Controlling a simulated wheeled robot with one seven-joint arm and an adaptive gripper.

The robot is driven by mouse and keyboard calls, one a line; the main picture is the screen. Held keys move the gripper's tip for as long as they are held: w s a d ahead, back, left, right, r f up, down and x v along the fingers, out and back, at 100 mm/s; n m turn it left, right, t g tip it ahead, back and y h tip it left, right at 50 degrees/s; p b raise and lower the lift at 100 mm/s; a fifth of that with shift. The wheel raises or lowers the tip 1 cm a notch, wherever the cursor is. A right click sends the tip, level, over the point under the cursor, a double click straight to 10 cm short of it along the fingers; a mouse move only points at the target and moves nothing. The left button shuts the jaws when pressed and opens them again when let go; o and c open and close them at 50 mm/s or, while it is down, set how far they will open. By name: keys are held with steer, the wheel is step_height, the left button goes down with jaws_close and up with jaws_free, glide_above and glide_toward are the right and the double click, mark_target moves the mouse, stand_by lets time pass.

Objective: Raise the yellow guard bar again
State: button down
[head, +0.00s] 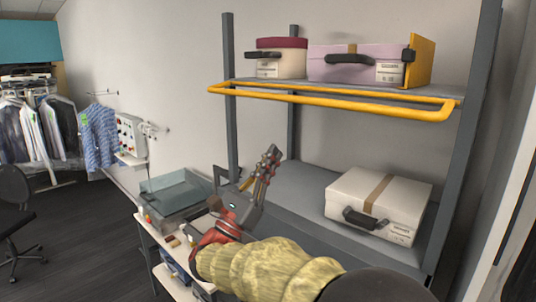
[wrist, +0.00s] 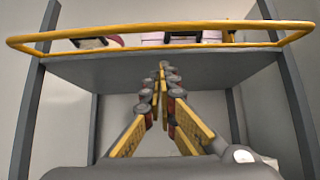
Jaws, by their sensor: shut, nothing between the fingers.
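The yellow guard bar (head: 330,103) is a long, narrow loop along the front edge of the upper shelf (head: 290,86). In the head view its outer rail shows lower than the shelf edge, so it is not standing up in front of the cases. It spans the top of the wrist view (wrist: 160,27). My gripper (head: 272,152) points up below the bar, left of the rack's middle, apart from it. Its fingers meet at the tips in the wrist view (wrist: 163,66), shut and empty.
A cream and maroon case (head: 285,62) and a lilac case (head: 340,66) stand on the upper shelf beside a yellow panel (head: 421,62). A white case (head: 372,200) lies on the lower shelf (head: 300,185). Grey posts (head: 229,130) flank the rack.

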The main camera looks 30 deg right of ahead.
steer(key=w+d+r+p, duration=0.1)
steer(key=d+r+p, duration=0.3)
steer(key=r, duration=0.4)
steer(key=shift+w+d+r, duration=0.2)
steer(key=shift+w+d, duration=0.05)
steer(key=shift+w, duration=0.1)
steer(key=shift+s+a+b, duration=0.1)
steer(key=shift+a+b, duration=0.05)
steer(key=shift+b, duration=0.9)
